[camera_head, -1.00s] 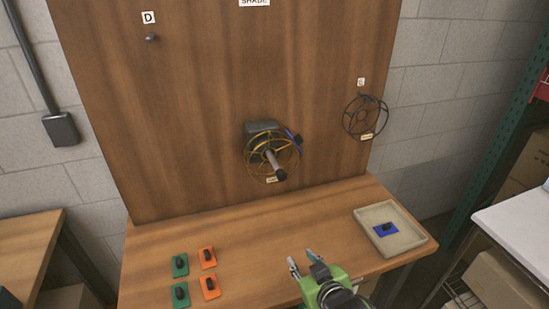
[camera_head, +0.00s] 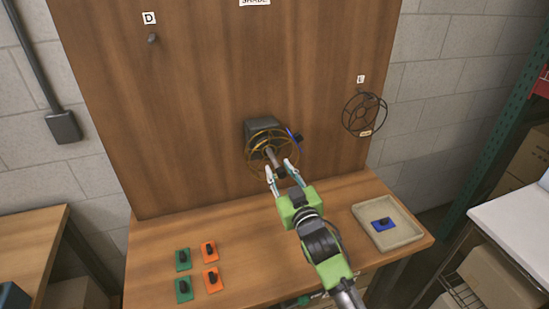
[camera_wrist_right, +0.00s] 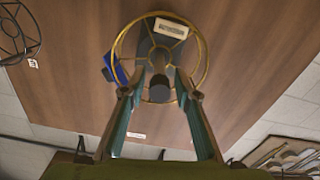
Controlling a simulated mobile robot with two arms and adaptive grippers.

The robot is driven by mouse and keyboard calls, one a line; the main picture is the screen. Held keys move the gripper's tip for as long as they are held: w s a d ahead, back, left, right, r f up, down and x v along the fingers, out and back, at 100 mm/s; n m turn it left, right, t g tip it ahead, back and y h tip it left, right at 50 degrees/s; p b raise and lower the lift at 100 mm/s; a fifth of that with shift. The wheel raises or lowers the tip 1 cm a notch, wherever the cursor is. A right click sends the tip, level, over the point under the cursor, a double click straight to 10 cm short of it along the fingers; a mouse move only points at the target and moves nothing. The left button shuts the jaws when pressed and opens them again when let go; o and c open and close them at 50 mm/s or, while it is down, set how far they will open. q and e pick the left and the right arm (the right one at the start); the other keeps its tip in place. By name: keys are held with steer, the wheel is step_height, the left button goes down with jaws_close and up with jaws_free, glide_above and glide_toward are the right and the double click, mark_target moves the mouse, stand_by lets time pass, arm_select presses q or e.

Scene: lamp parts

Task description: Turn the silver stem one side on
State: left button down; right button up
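The silver stem (camera_head: 271,156) sticks out from the wooden board through the middle of a gold wire ring frame (camera_head: 250,150). Its dark end knob (camera_wrist_right: 159,89) faces the camera in the right wrist view. My right gripper (camera_head: 280,168) is open, with one finger on each side of the stem's end. In the right wrist view its fingers (camera_wrist_right: 163,98) stand apart around the knob, with gaps on both sides; I see no clear contact. A grey block (camera_head: 262,128) sits behind the ring frame. My left gripper is not in view.
A blue part (camera_head: 294,135) sits at the ring's right edge. A black wire ring (camera_head: 364,115) hangs on the board at right. A tray (camera_head: 410,237) holds a blue tile (camera_head: 382,225). Green (camera_head: 183,259) and orange tiles (camera_head: 211,252) lie at the table's left.

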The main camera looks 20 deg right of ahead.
mark_target(274, 159)
steer(key=shift+w+p, duration=0.45)
steer(key=shift+w, duration=2)
jaws_close()
